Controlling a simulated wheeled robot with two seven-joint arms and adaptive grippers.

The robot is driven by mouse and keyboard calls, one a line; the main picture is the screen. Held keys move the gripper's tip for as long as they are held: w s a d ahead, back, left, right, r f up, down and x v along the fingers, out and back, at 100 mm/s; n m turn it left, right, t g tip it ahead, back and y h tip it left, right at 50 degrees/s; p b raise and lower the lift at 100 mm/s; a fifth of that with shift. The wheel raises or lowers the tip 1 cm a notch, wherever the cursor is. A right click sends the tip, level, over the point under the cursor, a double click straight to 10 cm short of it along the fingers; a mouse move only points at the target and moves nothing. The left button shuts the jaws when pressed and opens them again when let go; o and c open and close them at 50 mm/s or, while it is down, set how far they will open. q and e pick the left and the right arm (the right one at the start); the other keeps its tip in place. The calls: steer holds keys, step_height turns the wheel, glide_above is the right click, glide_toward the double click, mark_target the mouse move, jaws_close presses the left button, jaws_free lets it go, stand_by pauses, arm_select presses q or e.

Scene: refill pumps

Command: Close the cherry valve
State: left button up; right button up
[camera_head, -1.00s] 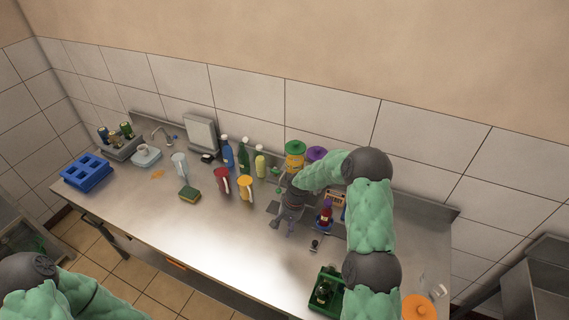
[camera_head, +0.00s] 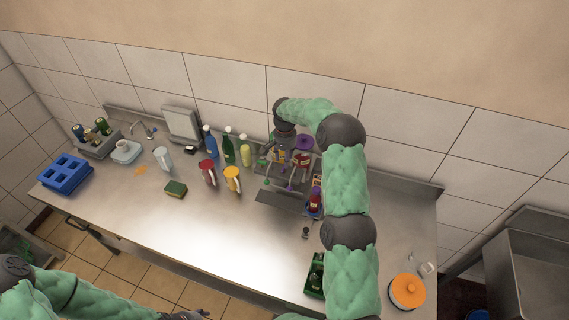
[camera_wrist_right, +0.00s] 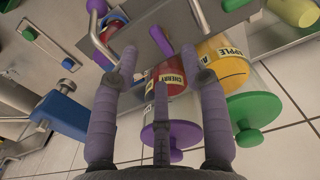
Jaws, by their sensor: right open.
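The cherry dispenser (camera_wrist_right: 168,82) is a clear jar of red liquid with a CHERRY label and a purple lid (camera_wrist_right: 172,138). In the head view its purple lid (camera_head: 305,142) shows beside my right arm. A purple handle-like piece (camera_wrist_right: 160,42), perhaps the cherry valve, lies between the fingertips in the wrist view; I cannot tell its position. My right gripper (camera_wrist_right: 160,52) is open, its fingers reaching over the dispenser's front; contact is unclear. In the head view the right gripper (camera_head: 277,168) is above the dispenser stand. My left gripper (camera_head: 190,313) shows only partly at the bottom edge.
The apple dispenser (camera_wrist_right: 226,62) with a green lid stands close beside the cherry one. Pitchers and bottles stand left. The counter's front middle is clear.

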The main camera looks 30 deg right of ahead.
mark_target(284, 169)
steer(key=shift+f+p, duration=0.4)
steer(key=shift+f, duration=1.85)
jaws_close()
